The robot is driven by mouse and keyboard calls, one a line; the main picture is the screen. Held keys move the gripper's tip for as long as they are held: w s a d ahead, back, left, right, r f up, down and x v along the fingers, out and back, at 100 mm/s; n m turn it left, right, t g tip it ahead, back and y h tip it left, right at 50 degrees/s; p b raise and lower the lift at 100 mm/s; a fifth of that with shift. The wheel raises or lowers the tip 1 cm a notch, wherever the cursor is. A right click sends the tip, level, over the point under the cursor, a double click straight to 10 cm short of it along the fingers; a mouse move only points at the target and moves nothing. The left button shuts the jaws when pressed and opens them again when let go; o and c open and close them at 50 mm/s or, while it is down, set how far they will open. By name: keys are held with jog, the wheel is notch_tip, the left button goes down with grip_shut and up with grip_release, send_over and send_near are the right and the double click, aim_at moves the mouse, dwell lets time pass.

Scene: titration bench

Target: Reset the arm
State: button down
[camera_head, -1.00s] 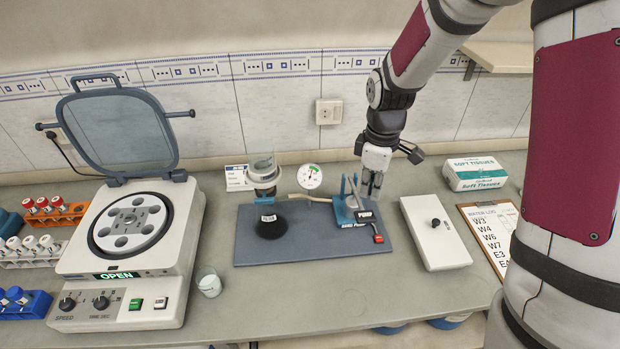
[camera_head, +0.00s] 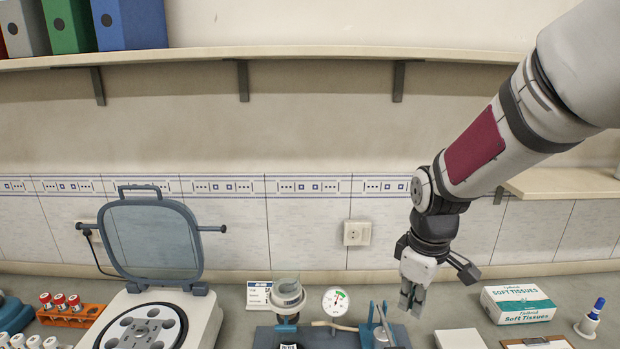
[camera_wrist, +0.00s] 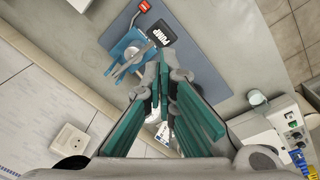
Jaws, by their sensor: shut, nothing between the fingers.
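My gripper (camera_head: 411,308) hangs from my arm with its fingers pointing down, shut and empty. In the head view it is in front of the tiled wall, beside the blue pump stand (camera_head: 367,338) at the lower edge. In the wrist view, my gripper (camera_wrist: 164,72) shows its green-sided fingers, with nothing held between them. The blue pump stand (camera_wrist: 128,50) and its black PUMP label (camera_wrist: 162,33) lie just beyond the fingertips there, on a blue-grey mat (camera_wrist: 195,70). The head view cuts off most of the mat.
A centrifuge with its lid (camera_head: 153,238) raised stands at left, near a rack (camera_head: 75,316) of red-capped tubes. A clear-topped vessel (camera_head: 288,296) and round gauge (camera_head: 335,301) are left of the pump. A tissue box (camera_head: 517,304) stands right. A shelf (camera_head: 300,54) runs above.

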jog(key=s+r+m+t+b, duration=0.3)
jog(key=s+r+m, duration=0.6)
jog(key=s, duration=0.6)
jog(key=shift+r+t, duration=0.7)
jog(key=shift+r, duration=0.5)
dwell(0.5)
